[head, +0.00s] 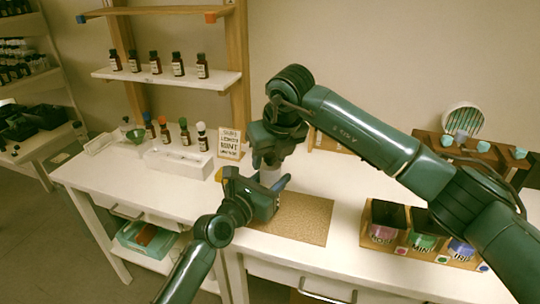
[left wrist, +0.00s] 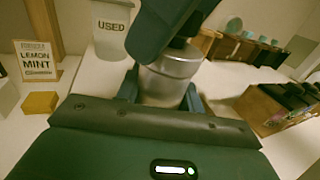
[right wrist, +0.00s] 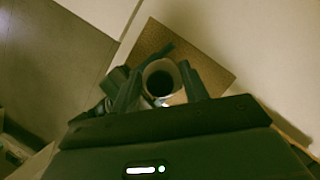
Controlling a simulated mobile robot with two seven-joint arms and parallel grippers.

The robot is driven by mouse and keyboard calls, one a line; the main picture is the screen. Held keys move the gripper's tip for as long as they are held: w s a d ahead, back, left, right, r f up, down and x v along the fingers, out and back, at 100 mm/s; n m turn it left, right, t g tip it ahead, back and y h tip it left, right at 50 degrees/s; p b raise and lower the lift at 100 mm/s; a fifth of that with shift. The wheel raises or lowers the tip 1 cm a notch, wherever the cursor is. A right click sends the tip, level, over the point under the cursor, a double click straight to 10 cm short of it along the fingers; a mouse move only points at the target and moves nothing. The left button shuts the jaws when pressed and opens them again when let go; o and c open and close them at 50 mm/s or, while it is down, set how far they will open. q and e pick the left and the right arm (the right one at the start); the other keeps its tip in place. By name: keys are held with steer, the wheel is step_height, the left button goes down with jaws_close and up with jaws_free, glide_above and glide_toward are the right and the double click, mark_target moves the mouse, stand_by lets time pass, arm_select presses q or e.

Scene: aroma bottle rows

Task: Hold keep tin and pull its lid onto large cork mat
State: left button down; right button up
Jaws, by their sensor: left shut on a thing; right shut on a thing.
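The keep tin (head: 268,178) is a silvery cylinder standing upright at the back left of the large cork mat (head: 305,218). My left gripper (head: 272,190) is shut on the tin's side; the left wrist view shows the metal body (left wrist: 168,84) between its fingers. My right gripper (head: 268,160) comes from above and is shut at the tin's top. In the right wrist view its fingers flank a round top with a pale rim and dark centre (right wrist: 160,78). I take this for the lid, but its join with the tin is hidden.
A white cup marked USED (left wrist: 111,28), a lemon mint sign (head: 230,143) and a yellow block (left wrist: 40,102) stand nearby. A white rack (head: 178,162) with bottles is at left. A divided wooden box (head: 400,252) is at right. The mat's front part is bare.

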mark_target(270, 154)
steer(key=c, duration=0.4)
steer(key=shift+c, duration=0.2)
steer(key=shift+r, duration=0.2)
steer(key=shift+r, duration=1)
steer(key=shift+r, duration=2)
arm_select(q)
steer(key=c, duration=0.8)
jaws_free()
